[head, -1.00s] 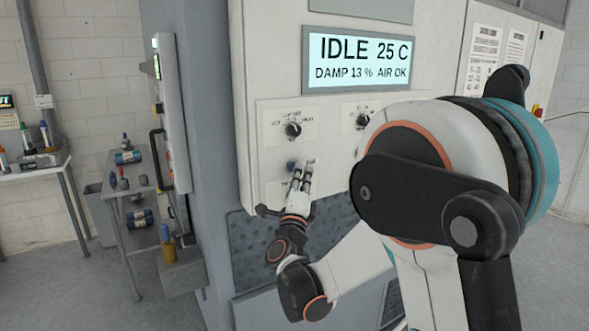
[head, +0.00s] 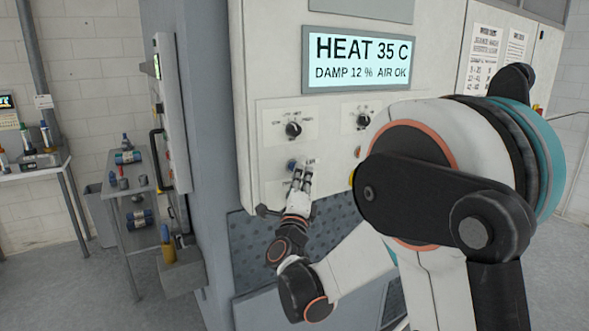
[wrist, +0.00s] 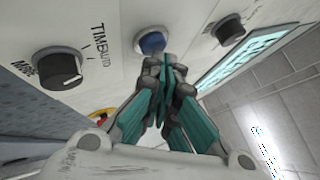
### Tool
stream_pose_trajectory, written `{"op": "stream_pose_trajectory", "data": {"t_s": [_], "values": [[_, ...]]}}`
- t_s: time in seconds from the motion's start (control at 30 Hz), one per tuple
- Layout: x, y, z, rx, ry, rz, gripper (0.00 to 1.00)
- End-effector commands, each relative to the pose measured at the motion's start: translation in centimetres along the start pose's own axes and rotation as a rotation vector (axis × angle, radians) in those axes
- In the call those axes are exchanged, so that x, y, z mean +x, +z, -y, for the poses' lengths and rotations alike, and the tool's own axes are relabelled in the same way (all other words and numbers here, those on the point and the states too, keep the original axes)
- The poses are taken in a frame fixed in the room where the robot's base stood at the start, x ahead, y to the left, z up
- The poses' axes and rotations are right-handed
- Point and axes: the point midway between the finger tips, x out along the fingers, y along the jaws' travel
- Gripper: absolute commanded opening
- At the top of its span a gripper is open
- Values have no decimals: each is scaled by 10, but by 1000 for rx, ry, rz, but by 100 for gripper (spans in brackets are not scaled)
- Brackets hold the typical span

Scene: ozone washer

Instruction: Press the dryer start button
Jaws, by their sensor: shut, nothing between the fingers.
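The dryer panel (head: 275,75) is white, with a display (head: 360,60) reading HEAT 35 C, DAMP 12 %, AIR OK. A blue button (head: 291,165) sits low on the panel, below a black knob (head: 293,130). In the wrist view the blue button (wrist: 152,42) is just beyond my fingertips. My gripper (head: 301,172) is shut and empty, with its tips at or very close to the button. I cannot tell whether they touch it. The tips hide part of the button, and my arm covers the panel's lower right.
A second black knob (head: 363,121) is right of the first. A dark knob labelled MODE (wrist: 57,68) shows in the wrist view. A shelf rack (head: 130,190) with bottles and a bench (head: 35,168) stand at left.

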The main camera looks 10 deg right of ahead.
Motion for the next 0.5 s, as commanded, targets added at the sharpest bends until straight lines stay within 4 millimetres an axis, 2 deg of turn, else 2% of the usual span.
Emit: {"op": "stream_pose_trajectory", "data": {"t_s": [0.2,0.5], "values": [[-8,-5,5,0,0,0,0],[-8,-6,5,0,0,0,0]]}}
